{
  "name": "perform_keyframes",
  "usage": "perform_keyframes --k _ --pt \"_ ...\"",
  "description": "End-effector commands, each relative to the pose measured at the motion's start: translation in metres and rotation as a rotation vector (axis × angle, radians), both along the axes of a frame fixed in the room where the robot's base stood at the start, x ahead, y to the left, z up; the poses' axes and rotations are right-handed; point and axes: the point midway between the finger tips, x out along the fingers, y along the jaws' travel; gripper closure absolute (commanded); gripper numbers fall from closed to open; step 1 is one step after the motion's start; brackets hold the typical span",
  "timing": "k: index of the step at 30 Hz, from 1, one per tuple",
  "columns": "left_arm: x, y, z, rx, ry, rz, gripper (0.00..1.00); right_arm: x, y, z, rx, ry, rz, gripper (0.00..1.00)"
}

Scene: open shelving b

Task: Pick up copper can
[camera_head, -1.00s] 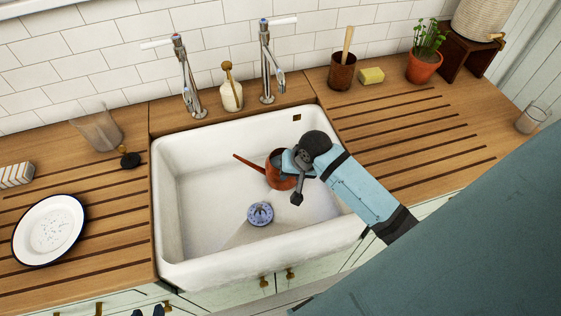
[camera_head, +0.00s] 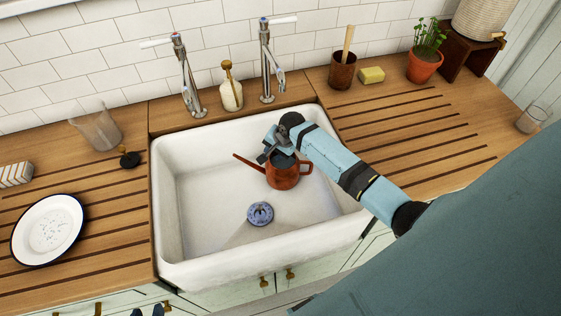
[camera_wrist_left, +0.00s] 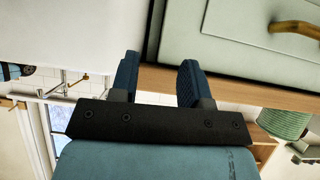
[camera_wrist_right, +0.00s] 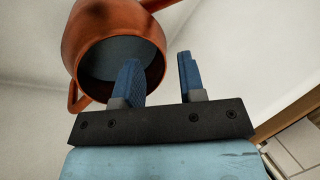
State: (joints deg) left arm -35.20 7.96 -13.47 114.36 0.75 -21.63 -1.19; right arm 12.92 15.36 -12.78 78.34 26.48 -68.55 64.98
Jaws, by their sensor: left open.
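The copper can (camera_head: 284,178), with a long spout to the left and a handle at the right, stands upright in the white sink (camera_head: 192,222). My right gripper (camera_head: 270,157) is above its top, partly covering it. In the right wrist view the copper can (camera_wrist_right: 96,28) shows its open mouth. My right gripper (camera_wrist_right: 160,80) is open there; one finger overlaps the mouth and the other is outside the rim. I cannot tell how deep the first finger is. My left gripper (camera_wrist_left: 157,80) is open and empty in front of the cabinets, its tips just showing low in the head view.
A blue-grey drain strainer (camera_head: 260,214) lies on the sink floor. Two taps (camera_head: 187,80) and a soap bottle (camera_head: 231,90) stand behind the sink. A plate (camera_head: 48,230) and a glass (camera_head: 100,128) are on the left counter. The right ribbed counter is mostly clear.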

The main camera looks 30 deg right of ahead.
Motion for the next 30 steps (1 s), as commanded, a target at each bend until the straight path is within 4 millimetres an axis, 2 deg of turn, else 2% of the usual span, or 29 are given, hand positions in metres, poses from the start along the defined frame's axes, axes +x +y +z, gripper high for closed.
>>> perform_keyframes --k 11,20,24,25,30 --pt "-0.001 0.000 -0.002 0.001 0.004 0.000 0.57 0.014 0.009 -0.045 -0.001 0.001 0.001 0.63" --pt "-0.001 0.000 -0.002 0.002 0.004 -0.001 0.57 0.016 0.010 -0.049 -0.001 -0.001 0.001 0.63" --pt "-0.001 0.000 -0.002 0.002 0.004 -0.001 0.57 0.016 0.010 -0.049 -0.001 -0.001 0.001 0.95" --pt "-0.001 0.000 -0.002 0.002 0.004 -0.001 0.57 0.016 0.010 -0.049 -0.002 0.000 0.001 1.00" --pt "0.000 0.000 -0.001 0.001 0.002 -0.001 0.57 0.016 0.010 -0.049 -0.001 0.001 0.001 1.00"
